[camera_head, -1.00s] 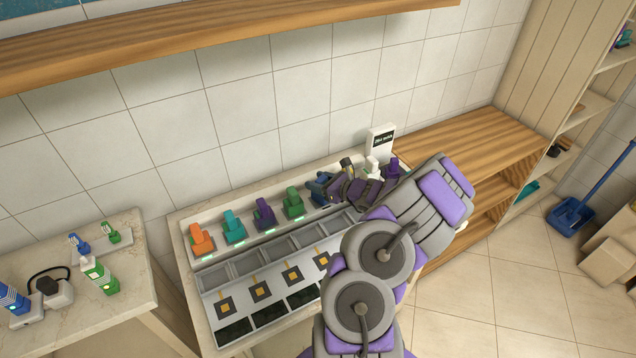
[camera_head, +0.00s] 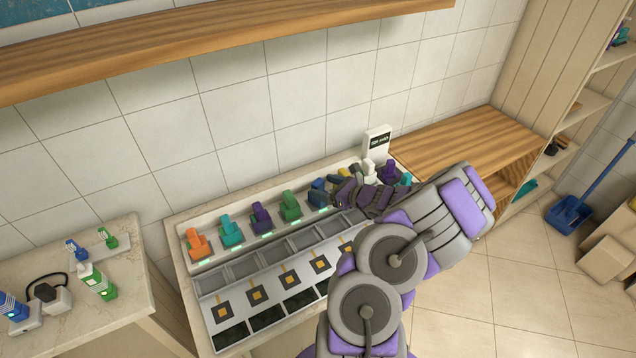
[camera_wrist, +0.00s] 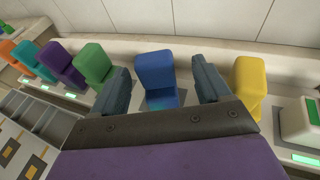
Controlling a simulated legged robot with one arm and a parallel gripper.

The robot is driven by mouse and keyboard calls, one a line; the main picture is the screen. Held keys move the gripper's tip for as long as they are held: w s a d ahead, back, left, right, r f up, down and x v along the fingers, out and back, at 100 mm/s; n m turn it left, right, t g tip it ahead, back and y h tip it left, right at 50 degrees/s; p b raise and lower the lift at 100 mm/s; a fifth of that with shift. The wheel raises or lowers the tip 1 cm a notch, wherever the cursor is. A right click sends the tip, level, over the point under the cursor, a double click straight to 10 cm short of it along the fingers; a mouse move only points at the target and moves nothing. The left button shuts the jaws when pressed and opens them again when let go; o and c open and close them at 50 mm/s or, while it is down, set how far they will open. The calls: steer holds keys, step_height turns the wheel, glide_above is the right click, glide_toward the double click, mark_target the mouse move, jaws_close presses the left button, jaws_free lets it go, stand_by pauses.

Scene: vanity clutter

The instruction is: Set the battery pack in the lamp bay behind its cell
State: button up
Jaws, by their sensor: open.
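My gripper (camera_wrist: 162,85) is open, with one dark finger on each side of a blue block-shaped pack (camera_wrist: 155,72). The blue pack stands upright on the pale back ledge, and I cannot tell if a finger touches it. It also shows in the head view (camera_head: 317,192), partly hidden by my gripper. Orange (camera_head: 197,243), teal (camera_head: 230,231), purple (camera_head: 261,217) and green (camera_head: 290,206) packs stand to its left, and a yellow one (camera_wrist: 248,82) to its right. Which one is the task's battery pack, and which bay is the lamp bay, I cannot tell.
Grey open compartments (camera_head: 247,261) run along the front of the ledge, with dark square pads (camera_head: 257,295) before them. A white sign (camera_head: 376,141) stands behind the right end. My arm covers the tray's right part.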

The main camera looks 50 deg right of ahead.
steer(key=a+r+p+v, duration=0.1)
steer(key=p+v, duration=0.1)
steer(key=v, duration=0.5)
steer(key=w+a+r+n+g+y, duration=0.2)
steer(key=w+a+r+n+y, duration=0.25)
steer(key=a, duration=0.55)
steer(key=w+a+r+n+g+y, duration=0.1)
steer(key=w+a+r+n+y, duration=0.2)
steer(key=a+r+n, duration=0.45)
steer(key=s+a+r+n+g+y, duration=0.1)
steer(key=a+r+n+g, duration=0.2)
steer(key=a, duration=0.6)
steer(key=s+a+r+n+g+y, duration=0.1)
steer(key=s+a+n+g, duration=0.2)
steer(key=a, duration=0.6)
steer(key=s+a+r+n+g+h, duration=0.1)
steer(key=s+a+n+g+h, duration=0.2)
steer(key=s+a+n+g, duration=0.5)
steer(key=s+d+r+n+h, duration=0.1)
steer(key=s+n+h, duration=0.6)
steer(key=s, duration=1)
steer(key=shift+d+n+t+h, duration=0.35)
steer(key=shift+d+n, duration=0.2)
steer(key=shift+n, duration=0.45)
